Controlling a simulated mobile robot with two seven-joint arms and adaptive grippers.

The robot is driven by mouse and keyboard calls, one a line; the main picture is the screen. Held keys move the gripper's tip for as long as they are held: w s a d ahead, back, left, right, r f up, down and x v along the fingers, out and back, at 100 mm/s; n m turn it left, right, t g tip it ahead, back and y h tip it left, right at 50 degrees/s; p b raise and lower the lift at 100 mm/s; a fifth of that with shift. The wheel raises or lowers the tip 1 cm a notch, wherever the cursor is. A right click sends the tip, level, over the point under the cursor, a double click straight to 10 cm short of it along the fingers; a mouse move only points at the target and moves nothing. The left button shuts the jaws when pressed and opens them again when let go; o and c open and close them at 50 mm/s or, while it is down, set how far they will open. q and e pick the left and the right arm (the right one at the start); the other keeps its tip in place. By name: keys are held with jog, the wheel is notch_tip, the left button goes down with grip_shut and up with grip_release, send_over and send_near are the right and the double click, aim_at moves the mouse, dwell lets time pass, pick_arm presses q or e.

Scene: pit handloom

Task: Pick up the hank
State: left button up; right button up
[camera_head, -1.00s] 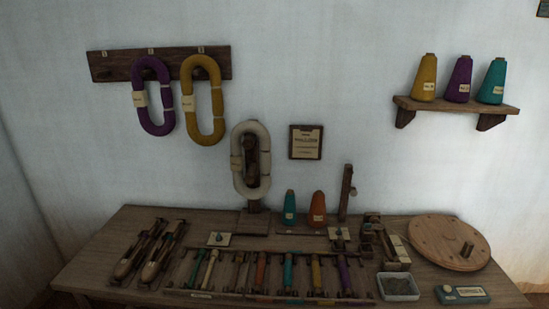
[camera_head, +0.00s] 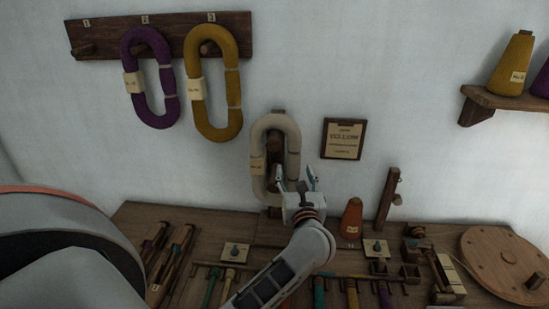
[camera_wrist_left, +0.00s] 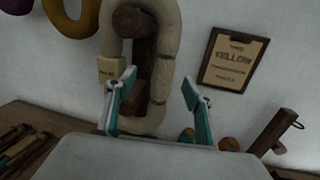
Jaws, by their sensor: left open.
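A white hank (camera_head: 293,140) hangs as an upright loop on a wooden stand (camera_head: 275,145) at the back of the table. It also shows in the left wrist view (camera_wrist_left: 170,40), with a paper label on its left side. My left gripper (camera_head: 296,176) is open and empty, in front of the hank's lower right part. In the left wrist view its two fingers (camera_wrist_left: 159,82) stand apart, with the hank's lower part behind the left one. A purple hank (camera_head: 168,85) and a yellow hank (camera_head: 232,70) hang on a numbered peg board (camera_head: 100,35). My right gripper is out of view.
A card reading "YELLOW" (camera_wrist_left: 233,62) is on the wall to the right. An orange cone (camera_head: 351,218) and a wooden post (camera_head: 387,200) stand on the table right of my gripper. Tools crowd the tabletop. A shelf (camera_head: 490,98) holds cones at far right.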

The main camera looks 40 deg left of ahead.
aim_at(295, 162)
pick_arm(q)
jog(key=shift+w+a+f+n, duration=0.1)
jog(key=shift+w+a+n, duration=0.05)
jog(key=shift+w+n, duration=0.15)
jog(key=shift+w+a, duration=0.25)
jog(key=shift+w, duration=0.05)
jog(key=shift+x, duration=0.8)
jog(key=x, duration=0.2)
jog(key=p+x, duration=0.1)
jog(key=x, duration=0.1)
jog(key=shift+w+d, duration=0.15)
jog(key=shift+w, duration=0.2)
jog(key=shift+w+a, duration=0.3)
jog(key=c, duration=1.3)
